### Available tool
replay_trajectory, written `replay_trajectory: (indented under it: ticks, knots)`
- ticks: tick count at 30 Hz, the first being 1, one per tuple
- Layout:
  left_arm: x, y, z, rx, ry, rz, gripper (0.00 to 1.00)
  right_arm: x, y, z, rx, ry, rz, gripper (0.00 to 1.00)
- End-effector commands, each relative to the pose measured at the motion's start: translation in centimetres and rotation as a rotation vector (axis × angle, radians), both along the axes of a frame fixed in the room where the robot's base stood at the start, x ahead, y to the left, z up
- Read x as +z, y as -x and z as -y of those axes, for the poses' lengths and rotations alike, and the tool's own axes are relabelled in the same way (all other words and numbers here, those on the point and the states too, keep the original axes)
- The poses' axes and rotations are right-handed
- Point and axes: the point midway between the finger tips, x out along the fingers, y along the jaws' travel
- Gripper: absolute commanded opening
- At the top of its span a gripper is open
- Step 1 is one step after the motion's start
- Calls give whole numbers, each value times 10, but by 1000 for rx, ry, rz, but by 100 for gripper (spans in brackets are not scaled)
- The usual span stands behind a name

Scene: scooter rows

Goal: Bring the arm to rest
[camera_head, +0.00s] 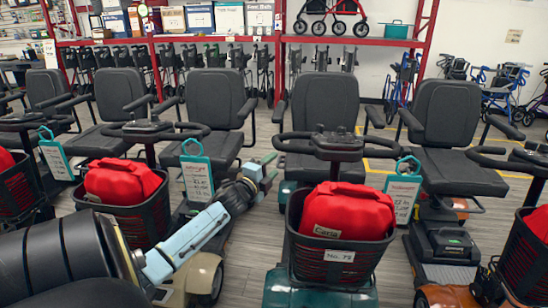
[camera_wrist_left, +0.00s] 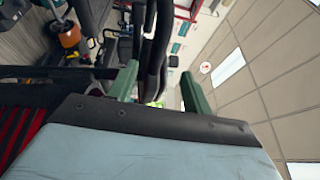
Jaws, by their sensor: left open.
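My left arm (camera_head: 190,240) reaches in from the lower left of the head view, with a black upper part and a pale blue forearm. My left gripper (camera_head: 265,170) is open, with no object seen held, between two scooter rows' baskets. It is in front of a grey seat and right of a teal-framed tag. In the left wrist view the two green fingers (camera_wrist_left: 160,82) stand apart, with dark bars showing between them; I cannot tell how far off these are. My right gripper is not in view.
A scooter basket (camera_head: 333,262) marked No. 79 holds a red bag (camera_head: 345,212) right of my arm. Another red bag (camera_head: 122,181) sits in a basket close to its left. Grey seats (camera_head: 325,110) stand behind. Some floor (camera_head: 252,235) is clear between scooters.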

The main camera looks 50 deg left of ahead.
Motion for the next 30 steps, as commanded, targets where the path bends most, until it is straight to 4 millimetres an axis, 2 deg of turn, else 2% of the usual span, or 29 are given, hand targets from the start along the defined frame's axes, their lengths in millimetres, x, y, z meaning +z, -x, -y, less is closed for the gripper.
replay_trajectory:
  ticks: [10,12,14,17,21,23,27,29,30]
  knots:
    - [-2,0,0,1,4,-3,49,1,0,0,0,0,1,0]
    - [-12,1,1,4,27,-18,49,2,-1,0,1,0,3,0]
    - [-32,4,3,11,70,-49,49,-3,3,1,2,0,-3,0]
    - [-85,16,11,33,191,-128,49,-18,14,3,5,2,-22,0]
    - [-183,50,35,93,408,-278,49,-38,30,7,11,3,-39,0]
    - [-223,71,48,125,495,-343,49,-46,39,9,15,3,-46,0]
    - [-306,129,87,215,687,-491,49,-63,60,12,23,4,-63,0]
    - [-336,157,106,259,761,-553,49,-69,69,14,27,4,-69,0]
    - [-356,178,120,291,808,-595,49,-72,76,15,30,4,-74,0]
